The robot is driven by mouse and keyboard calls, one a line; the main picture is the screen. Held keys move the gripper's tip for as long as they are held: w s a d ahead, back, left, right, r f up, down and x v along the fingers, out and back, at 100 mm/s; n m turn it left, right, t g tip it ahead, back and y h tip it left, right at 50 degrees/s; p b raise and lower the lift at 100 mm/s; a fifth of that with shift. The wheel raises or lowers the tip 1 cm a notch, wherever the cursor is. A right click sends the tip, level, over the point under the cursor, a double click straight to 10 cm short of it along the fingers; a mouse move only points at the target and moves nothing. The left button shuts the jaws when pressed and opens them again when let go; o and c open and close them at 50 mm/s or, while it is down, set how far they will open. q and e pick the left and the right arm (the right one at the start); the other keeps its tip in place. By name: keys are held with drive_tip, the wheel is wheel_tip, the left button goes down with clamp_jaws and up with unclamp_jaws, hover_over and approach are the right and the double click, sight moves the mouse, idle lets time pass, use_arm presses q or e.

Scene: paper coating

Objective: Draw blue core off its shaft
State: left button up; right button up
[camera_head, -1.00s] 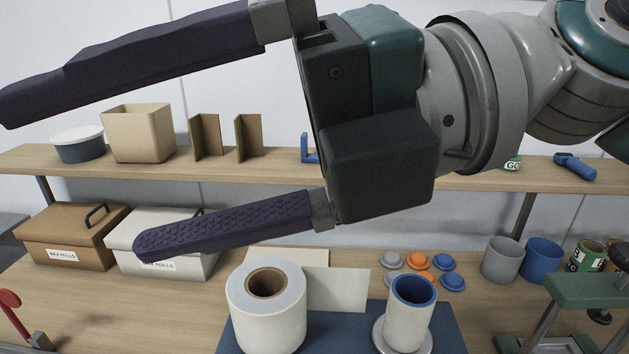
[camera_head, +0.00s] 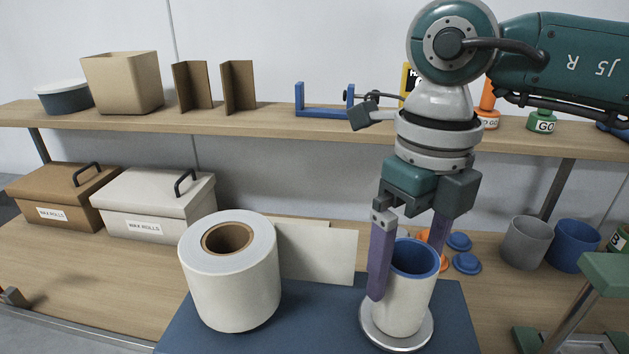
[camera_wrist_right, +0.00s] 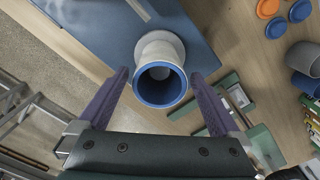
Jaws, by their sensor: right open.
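The blue core (camera_head: 415,262) shows as a blue-lined ring at the top of a white roll (camera_head: 397,300). It stands upright on a round metal base (camera_head: 424,330) on the blue mat (camera_head: 300,330). It also shows in the right wrist view, where its blue rim (camera_wrist_right: 161,85) faces the camera. My right gripper (camera_head: 405,270) points down with its fingers on either side of the roll. Its jaws are open, with gaps to the roll in the wrist view. The shaft inside the core is hard to make out. My left gripper is not in view.
A larger white roll with a brown core (camera_head: 232,285) stands left on the mat. White cards (camera_head: 320,256) stand behind it. Orange and blue caps (camera_head: 465,262) lie behind the right gripper. Grey (camera_head: 527,243) and blue cups (camera_head: 575,246) and a green stand (camera_head: 607,274) are at right.

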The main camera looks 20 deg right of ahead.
drive_tip(key=shift+f, duration=2.1)
drive_tip(key=shift+c, duration=0.4)
drive_tip(key=c, duration=1.2)
drive_tip(key=shift+r+p, duration=3.85)
drive_tip(key=shift+r, duration=0.7)
